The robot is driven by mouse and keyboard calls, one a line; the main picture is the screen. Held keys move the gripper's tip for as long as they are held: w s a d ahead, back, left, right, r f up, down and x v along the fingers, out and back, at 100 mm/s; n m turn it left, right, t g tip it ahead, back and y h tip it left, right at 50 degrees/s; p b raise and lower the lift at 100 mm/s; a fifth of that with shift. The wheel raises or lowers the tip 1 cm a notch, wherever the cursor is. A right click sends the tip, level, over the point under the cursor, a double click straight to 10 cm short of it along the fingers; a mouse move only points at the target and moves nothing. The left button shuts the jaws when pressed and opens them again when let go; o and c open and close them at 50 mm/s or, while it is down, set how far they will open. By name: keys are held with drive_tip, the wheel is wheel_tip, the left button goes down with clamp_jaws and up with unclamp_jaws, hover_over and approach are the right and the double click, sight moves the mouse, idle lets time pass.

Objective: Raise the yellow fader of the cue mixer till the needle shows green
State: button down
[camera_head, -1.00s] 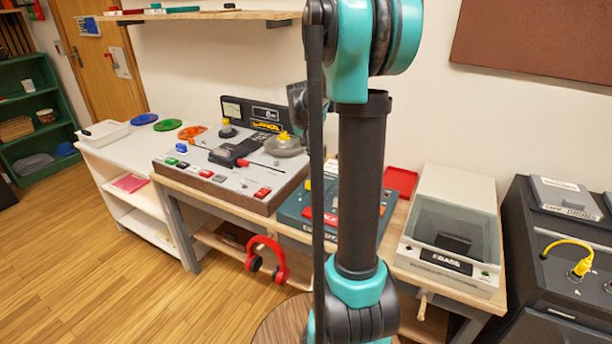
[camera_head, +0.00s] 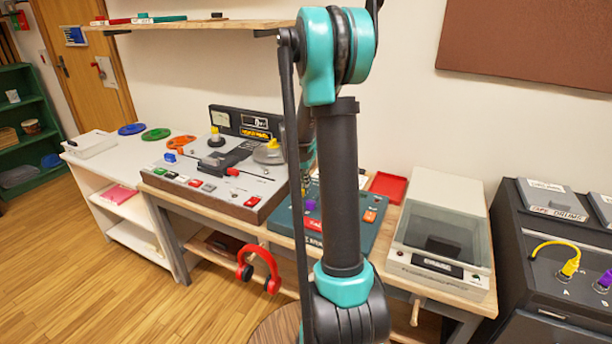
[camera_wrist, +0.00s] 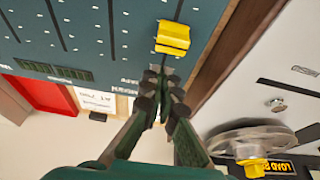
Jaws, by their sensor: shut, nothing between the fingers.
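The cue mixer is a teal panel (camera_head: 368,222), partly hidden behind my arm in the head view. It also fills the upper left of the wrist view (camera_wrist: 90,25). Its yellow fader cap (camera_wrist: 173,37) sits near the panel's edge in the wrist view. My gripper (camera_wrist: 163,72) is shut and empty, with its fingertips just below the yellow cap in that picture; I cannot tell whether they touch it. A white-faced plate (camera_wrist: 97,100) shows beyond the panel's edge; no needle reading can be made out. My gripper is hidden in the head view.
A tape machine (camera_head: 215,180) stands left of the mixer. A clear-lidded eraser box (camera_head: 437,225) stands to its right, and a red tray (camera_head: 390,187) lies behind. Red headphones (camera_head: 262,268) hang at the bench front. A black cabinet (camera_head: 550,285) is far right.

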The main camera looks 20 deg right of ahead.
sight(300, 193)
drive_tip(key=shift+s+a, duration=0.7)
drive_tip(key=shift+s, duration=0.05)
drive_tip(key=shift+s+a, duration=0.5)
drive_tip(key=shift+a, duration=0.05)
